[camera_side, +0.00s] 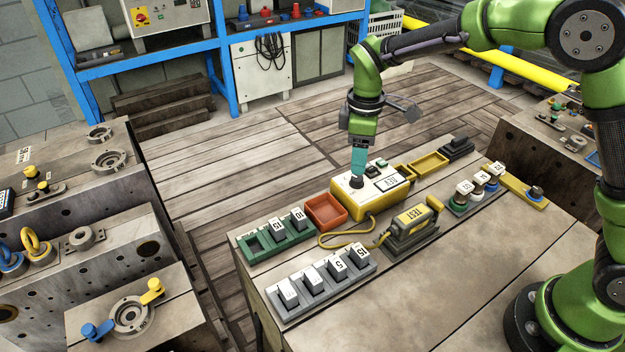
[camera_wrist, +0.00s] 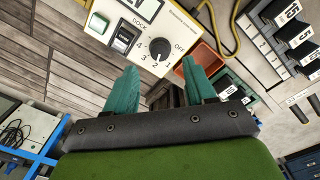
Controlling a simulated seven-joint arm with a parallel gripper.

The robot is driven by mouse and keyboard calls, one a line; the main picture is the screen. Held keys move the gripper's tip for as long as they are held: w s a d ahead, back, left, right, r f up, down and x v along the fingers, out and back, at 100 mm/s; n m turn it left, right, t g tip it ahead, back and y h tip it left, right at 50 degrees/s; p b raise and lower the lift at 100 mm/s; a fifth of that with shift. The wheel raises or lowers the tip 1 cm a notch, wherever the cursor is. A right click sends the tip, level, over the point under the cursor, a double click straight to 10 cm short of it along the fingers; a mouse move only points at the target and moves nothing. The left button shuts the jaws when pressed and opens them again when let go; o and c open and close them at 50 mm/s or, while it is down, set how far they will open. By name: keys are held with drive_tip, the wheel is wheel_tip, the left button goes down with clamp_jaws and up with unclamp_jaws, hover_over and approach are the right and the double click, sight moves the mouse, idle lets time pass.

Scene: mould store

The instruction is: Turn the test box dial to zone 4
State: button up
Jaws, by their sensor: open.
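The test box (camera_side: 372,197) is yellow with a white top and stands on the bench in the side view. Its white panel (camera_wrist: 180,22) shows in the wrist view, with a display, a green button and a dock. The black dial (camera_wrist: 160,49) is on that panel, with marks OFF and 1 to 4 around it; I cannot tell surely which mark it points to. My gripper (camera_wrist: 161,68) has two teal fingers, open and empty, one on each side of the dial in that view.
An orange tray (camera_side: 326,211) stands left of the box, with a green rack (camera_side: 275,241) of numbered blocks beyond it. A yellow cable (camera_side: 345,241) runs to a TEST unit (camera_side: 413,226) in front. A grey rack (camera_side: 318,288) holds more blocks. The bench's front right is clear.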

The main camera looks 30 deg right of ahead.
sight(357, 177)
wheel_tip(357, 177, down, 5)
drive_tip(key=shift+f, duration=0.15)
clamp_jaws()
idle(0.4)
